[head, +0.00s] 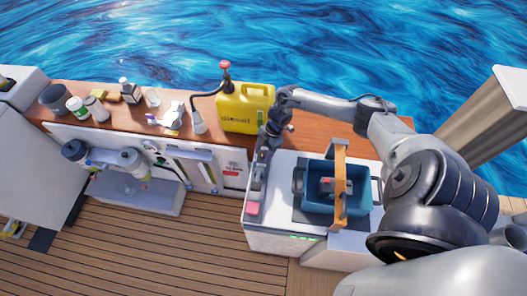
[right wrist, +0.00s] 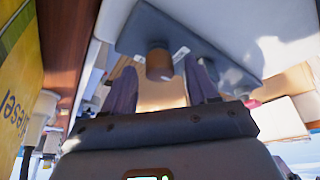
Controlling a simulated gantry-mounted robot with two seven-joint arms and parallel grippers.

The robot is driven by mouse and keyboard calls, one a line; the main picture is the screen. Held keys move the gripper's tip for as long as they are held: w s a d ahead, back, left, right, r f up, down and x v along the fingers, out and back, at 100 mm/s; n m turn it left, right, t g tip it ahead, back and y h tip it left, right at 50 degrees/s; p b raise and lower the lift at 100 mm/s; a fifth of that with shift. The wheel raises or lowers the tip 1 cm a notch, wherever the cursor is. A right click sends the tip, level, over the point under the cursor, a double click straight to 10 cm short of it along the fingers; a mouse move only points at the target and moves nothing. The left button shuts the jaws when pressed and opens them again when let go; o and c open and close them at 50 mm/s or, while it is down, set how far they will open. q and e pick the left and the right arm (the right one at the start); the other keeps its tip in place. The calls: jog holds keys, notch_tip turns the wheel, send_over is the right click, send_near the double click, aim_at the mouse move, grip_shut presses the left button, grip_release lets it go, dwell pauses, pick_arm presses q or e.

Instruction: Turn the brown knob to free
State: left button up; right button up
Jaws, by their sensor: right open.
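The brown knob (right wrist: 159,62) is a short cylinder on a grey panel (right wrist: 195,50) in the right wrist view. Its end faces my right gripper (right wrist: 160,80). The two purple-grey fingers are open, one on each side of the knob, and their tips reach close to it. I cannot tell whether either finger touches it. In the head view my right gripper (head: 268,143) hangs over the left edge of the white cabinet, by the narrow grey panel (head: 258,176). The knob is hidden there behind the gripper. My left gripper is in neither view.
A yellow canister (head: 243,108) stands on the wooden counter just behind my right gripper. A blue crate (head: 312,205) with a wooden bar is on the cabinet to the right. Bottles (head: 77,107) stand on the counter at left. The plank deck (head: 190,250) in front is clear.

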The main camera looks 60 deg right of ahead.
jog(key=c, duration=1)
jog(key=shift+r+m+p, duration=0.1)
jog(key=shift+m+p, duration=0.2)
jog(key=shift+p, duration=0.35)
jog(key=shift+c, duration=0.2)
jog(key=m+h+p, duration=0.1)
jog(key=m+p, duration=0.2)
jog(key=p, duration=0.1)
jog(key=m+t+h+p, duration=0.1)
jog(key=m+p, duration=0.2)
jog(key=p, duration=0.2)
jog(key=m+t+h+p, duration=0.1)
jog(key=m+p, duration=0.3)
jog(key=shift+s+a+r, duration=0.1)
jog(key=shift+s+a, duration=0.15)
jog(key=shift+a, duration=0.1)
jog(key=m+h+p, duration=0.1)
jog(key=m+p, duration=0.2)
jog(key=shift+a+t, duration=0.1)
jog(key=shift+t, duration=0.2)
jog(key=m+h+p, duration=0.1)
jog(key=m, duration=0.2)
jog(key=shift+w, duration=0.1)
jog(key=shift+f+m+h+p, duration=0.25)
jog(key=shift+m+h+p, duration=0.15)
jog(key=shift+m+p, duration=0.15)
jog(key=shift+m, duration=0.25)
